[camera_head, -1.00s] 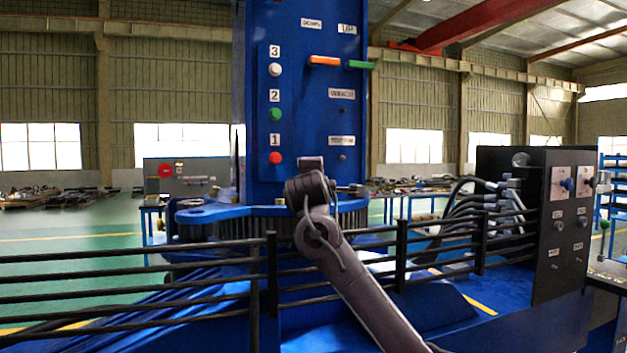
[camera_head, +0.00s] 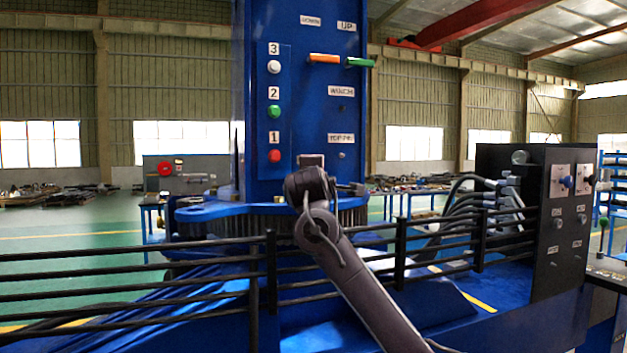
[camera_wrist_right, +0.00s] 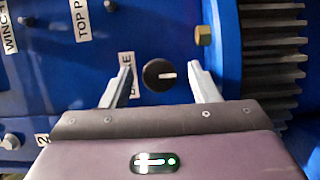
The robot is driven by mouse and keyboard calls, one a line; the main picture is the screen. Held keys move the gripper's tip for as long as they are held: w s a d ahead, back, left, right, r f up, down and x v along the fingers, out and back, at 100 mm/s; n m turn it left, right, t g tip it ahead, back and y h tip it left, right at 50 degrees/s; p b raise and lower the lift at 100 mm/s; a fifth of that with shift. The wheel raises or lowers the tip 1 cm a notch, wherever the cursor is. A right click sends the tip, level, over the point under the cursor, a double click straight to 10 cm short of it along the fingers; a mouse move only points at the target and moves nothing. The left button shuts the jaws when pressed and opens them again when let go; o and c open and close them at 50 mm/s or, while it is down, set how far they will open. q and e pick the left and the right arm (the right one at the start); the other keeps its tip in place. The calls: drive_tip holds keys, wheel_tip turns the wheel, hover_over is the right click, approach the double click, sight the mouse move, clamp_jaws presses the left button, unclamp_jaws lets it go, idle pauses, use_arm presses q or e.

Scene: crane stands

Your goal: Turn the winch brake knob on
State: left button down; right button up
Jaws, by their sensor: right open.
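The brake knob (camera_wrist_right: 158,75) is a round black dial with a white pointer line on the blue panel. In the right wrist view the line points to the right, roughly level. A white label (camera_wrist_right: 124,88), partly hidden by a finger, stands left of the knob. My right gripper (camera_wrist_right: 161,65) is open, one finger on each side of the knob, with visible gaps. I cannot tell how deep the fingertips reach. In the head view my right arm (camera_head: 352,270) covers the knob and the gripper's fingers. My left gripper is out of view.
Above on the blue column (camera_head: 305,120) are an orange lever (camera_head: 324,59), a green lever (camera_head: 359,62) and white, green and red buttons. A brass bolt (camera_wrist_right: 204,36) and toothed ring (camera_wrist_right: 272,60) sit close right of the fingers. Black rails (camera_head: 130,267) cross in front.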

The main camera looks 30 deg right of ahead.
drive_tip(key=b+v, duration=0.4)
drive_tip(key=v, duration=0.4)
drive_tip(key=shift+w, duration=0.1)
idle(0.4)
